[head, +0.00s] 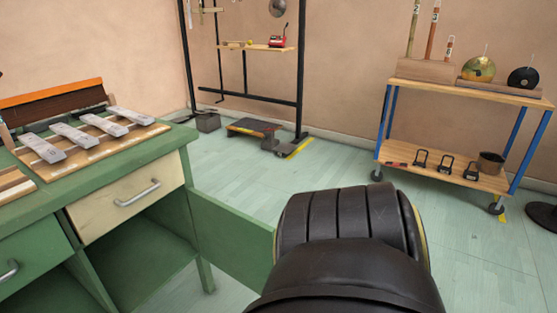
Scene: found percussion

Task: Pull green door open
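The green door (233,228) is a flat panel at the right front of the green workbench (40,206). It stands swung out from the bench, angled toward the right. The compartment (145,255) beside it is open to view and looks empty. The door's far right end and any handle on it are hidden behind a black link of my arm, which fills the bottom middle. Neither of my grippers shows, so what they hold cannot be seen.
A cream drawer (128,199) with a metal handle sits shut above the compartment. Grey bars (74,134) lie on the bench top. A wheeled cart (455,175) stands at the right, and a black rack (245,95) at the back. The pale green floor between is mostly clear.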

